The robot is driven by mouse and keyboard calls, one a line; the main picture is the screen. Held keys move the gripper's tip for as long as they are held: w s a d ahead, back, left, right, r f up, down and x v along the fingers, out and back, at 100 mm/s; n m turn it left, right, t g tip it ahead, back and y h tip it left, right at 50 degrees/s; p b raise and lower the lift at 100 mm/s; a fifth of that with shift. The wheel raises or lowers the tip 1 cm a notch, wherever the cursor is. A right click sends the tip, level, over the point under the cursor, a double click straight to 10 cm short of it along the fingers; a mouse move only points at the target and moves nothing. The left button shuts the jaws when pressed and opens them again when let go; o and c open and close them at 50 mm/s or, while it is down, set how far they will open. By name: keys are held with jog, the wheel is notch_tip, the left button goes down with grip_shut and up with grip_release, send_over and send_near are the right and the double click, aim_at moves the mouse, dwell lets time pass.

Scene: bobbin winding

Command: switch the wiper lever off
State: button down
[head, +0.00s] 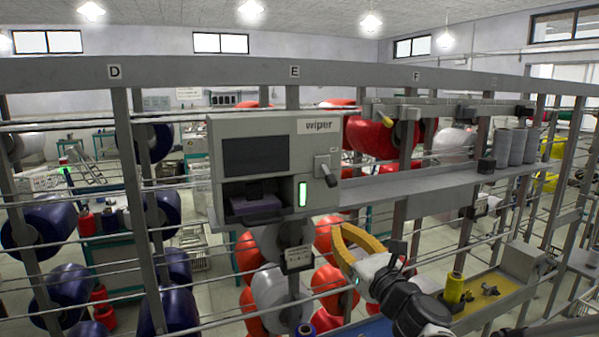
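The grey wiper box (220,190) is mounted on the rack at the centre, with a "wiper" label at its upper right. Its lever (328,176) has a dark handle on a light plate at the box's right side, tilted down and to the right. A green light (303,194) glows on the box front below and left of the lever. My gripper (341,230), with yellow fingers, is below the lever and apart from it. Its fingers seem to come together at the tips, but the angle hides whether they are open or shut. I see nothing held in it.
A grey shelf (420,183) runs right from the box, with grey cylinders (515,147) at its far end. Horizontal rails cross the rack. A yellow tray (500,291) with a yellow bobbin (454,288) stands at the lower right. Red and white spools hang behind my gripper.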

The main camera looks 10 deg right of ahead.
aim_at(318, 197)
jog(key=shift+w+d+r+m+h, duration=0.15)
jog(key=shift+d+r+m+h, duration=0.2)
jog(key=shift+m, duration=0.15)
jog(key=p+x, duration=0.2)
jog(key=x, duration=0.8)
jog(key=shift+w+a+r, duration=0.1)
jog(key=shift+r, duration=0.1)
jog(key=r, duration=0.1)
jog(key=s+r+p, duration=0.2)
jog(key=shift+s+d+r, duration=0.2)
jog(key=shift+s+d, duration=0.05)
jog(key=shift+d, duration=0.05)
jog(key=shift+w+f, duration=0.1)
jog(key=shift+w, duration=0.2)
jog(key=shift+s, duration=0.1)
jog(key=shift+s, duration=0.1)
